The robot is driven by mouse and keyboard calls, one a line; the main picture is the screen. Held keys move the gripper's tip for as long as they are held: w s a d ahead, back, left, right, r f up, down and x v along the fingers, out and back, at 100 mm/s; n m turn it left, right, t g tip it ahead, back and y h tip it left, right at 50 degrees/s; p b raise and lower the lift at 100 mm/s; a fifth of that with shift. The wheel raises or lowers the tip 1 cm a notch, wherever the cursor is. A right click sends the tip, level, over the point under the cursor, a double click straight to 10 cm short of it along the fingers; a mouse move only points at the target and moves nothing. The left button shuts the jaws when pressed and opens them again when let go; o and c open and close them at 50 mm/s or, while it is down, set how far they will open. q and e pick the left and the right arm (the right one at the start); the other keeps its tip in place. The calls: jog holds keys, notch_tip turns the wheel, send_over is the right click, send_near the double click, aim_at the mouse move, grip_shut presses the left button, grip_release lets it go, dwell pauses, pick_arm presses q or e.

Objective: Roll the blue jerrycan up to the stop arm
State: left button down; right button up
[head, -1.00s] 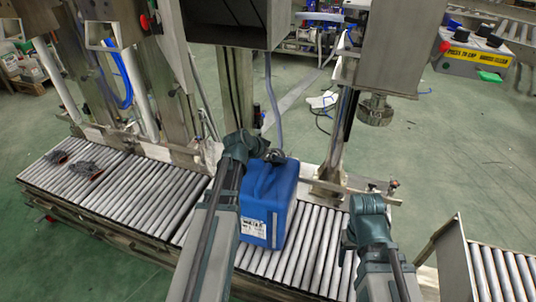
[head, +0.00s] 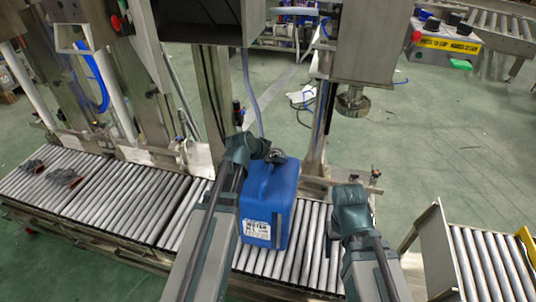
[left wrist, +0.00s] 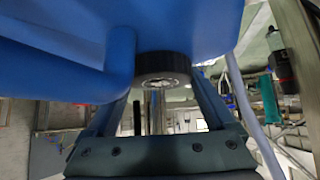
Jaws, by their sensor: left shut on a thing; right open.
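The blue jerrycan (head: 270,210) stands upright on the roller conveyor, with a white label on its front. My left gripper (head: 262,150) is at its top beside the dark cap (head: 279,157). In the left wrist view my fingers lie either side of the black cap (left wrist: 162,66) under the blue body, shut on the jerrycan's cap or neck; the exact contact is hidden. A thin metal bar (head: 345,185), seemingly the stop arm, sticks out behind and right of the jerrycan, with a visible gap. My right gripper (head: 332,232) is open and empty, right of the jerrycan above the rollers.
The rollers (head: 110,205) left of the jerrycan are clear except for dark gloves (head: 60,178). Metal posts (head: 213,90) and a hanging filling head (head: 354,101) stand behind. A second roller section (head: 490,262) with a raised side plate lies at right.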

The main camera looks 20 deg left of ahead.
pick_arm(q)
jog(key=shift+w+d, duration=0.2)
jog(key=shift+d, duration=4.55)
jog(key=d, duration=1)
jog(key=shift+w+d, duration=0.25)
jog(key=shift+d+f, duration=0.15)
jog(key=shift+d, duration=0.95)
jog(key=shift+c, duration=1)
grip_release()
jog(key=shift+w, duration=0.1)
jog(key=shift+o, duration=1)
